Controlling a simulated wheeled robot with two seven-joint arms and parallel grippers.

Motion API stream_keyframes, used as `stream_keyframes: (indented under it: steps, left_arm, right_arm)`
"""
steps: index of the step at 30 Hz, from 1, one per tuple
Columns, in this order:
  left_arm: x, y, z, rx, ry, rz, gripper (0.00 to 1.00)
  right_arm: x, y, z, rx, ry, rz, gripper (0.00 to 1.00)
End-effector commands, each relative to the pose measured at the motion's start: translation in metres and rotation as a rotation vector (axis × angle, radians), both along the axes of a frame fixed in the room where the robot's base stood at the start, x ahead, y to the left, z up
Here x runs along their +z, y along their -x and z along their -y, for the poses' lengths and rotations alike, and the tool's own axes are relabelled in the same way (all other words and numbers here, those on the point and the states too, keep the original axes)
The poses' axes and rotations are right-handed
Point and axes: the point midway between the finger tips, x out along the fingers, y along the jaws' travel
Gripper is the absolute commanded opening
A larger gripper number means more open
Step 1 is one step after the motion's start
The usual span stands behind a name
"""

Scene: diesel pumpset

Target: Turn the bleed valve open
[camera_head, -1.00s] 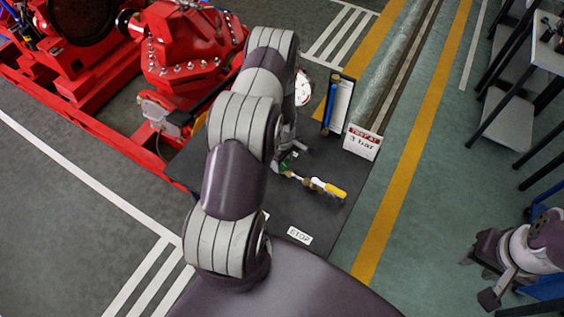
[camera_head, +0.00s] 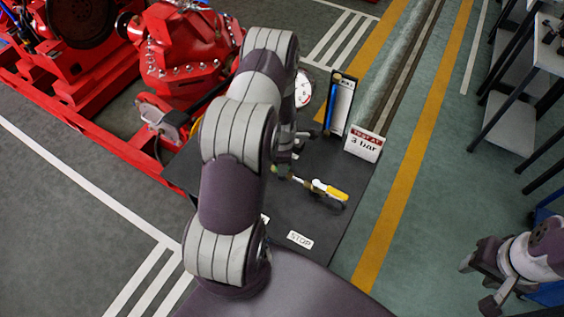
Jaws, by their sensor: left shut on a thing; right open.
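My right gripper (camera_head: 479,283) is open and empty at the far right, away from the bench.
A "TEST AT 3 bar" sign (camera_head: 363,143), an upright board with a blue tube (camera_head: 340,100) and a white gauge (camera_head: 303,90) stand behind the fitting. A "STOP" label (camera_head: 300,239) lies in front. The red pumpset (camera_head: 185,50) is at left. Dark shelving (camera_head: 505,110) stands right.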

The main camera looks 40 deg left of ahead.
Motion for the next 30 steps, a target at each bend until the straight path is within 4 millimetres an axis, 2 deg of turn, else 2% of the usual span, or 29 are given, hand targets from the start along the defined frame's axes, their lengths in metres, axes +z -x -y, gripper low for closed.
stream_keyframes:
  steps: [17,18,20,21,30]
  left_arm:
    - [0.0024,-0.0033,-0.0010,0.033,-0.003,0.007,0.16]
    - [0.0024,-0.0033,-0.0010,0.033,-0.003,0.007,0.50]
    - [0.0022,-0.0030,-0.0010,0.033,-0.003,0.007,0.69]
    - [0.0020,-0.0027,-0.0009,0.033,-0.003,0.007,0.72]
    - [0.0031,-0.0015,-0.0005,0.033,-0.002,0.004,0.72]
  right_arm:
    - [-0.0007,0.0000,0.0000,0.000,0.000,0.000,0.43]
    - [-0.0007,0.0000,0.0000,0.000,0.000,0.000,0.43]
    - [-0.0007,-0.0001,0.0000,0.000,0.000,0.000,0.43]
    - [-0.0007,0.0000,0.0000,0.000,0.000,0.000,0.43]
    - [-0.0018,0.0000,0.0000,0.000,0.000,0.000,0.43]
